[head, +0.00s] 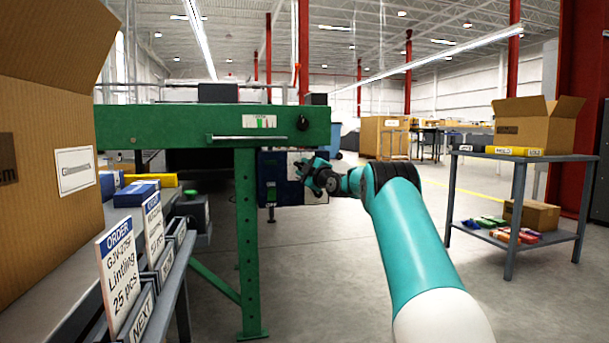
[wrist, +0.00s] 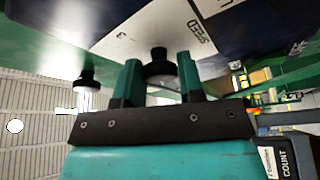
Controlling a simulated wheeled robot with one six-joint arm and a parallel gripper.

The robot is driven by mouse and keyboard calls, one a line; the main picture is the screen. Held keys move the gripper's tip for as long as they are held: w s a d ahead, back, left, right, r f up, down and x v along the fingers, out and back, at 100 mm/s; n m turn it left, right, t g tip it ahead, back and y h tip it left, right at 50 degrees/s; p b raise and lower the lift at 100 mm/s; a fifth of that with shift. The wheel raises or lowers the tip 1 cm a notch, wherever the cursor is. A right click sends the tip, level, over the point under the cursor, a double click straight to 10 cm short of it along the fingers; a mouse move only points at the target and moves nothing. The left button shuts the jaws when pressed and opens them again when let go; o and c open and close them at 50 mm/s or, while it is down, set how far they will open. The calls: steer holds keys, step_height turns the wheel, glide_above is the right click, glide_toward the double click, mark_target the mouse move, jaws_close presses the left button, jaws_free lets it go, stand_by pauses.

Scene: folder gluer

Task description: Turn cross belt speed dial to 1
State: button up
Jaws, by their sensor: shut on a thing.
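The speed dial (wrist: 158,68) is a black round knob on a white plate (wrist: 150,32) marked "SPEED" in the wrist view. A "3" is printed on that plate. My gripper (wrist: 160,78) has its two green fingers on either side of the dial, shut on it. In the head view my gripper (head: 312,173) is at the face of a dark blue and white control box (head: 268,182) under the green beam. The dial is hidden there behind my gripper. I cannot read which number the dial points to.
A green leg (head: 247,240) stands to the left. A cardboard box (head: 50,150) and order signs fill the left. The floor to the right is clear up to a grey table (head: 520,163).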

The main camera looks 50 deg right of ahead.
steer(key=shift+n+g+y, duration=0.4)
steer(key=shift+n+g, duration=0.1)
steer(key=shift+n, duration=1.2)
steer(key=o, duration=0.9)
steer(key=s+a+f+p, duration=0.1)
steer(key=s+a+p, duration=0.1)
steer(key=s, duration=1.5)
steer(key=shift+a+p, duration=0.4)
steer(key=shift+p, duration=0.1)
steer(key=shift+s, duration=0.1)
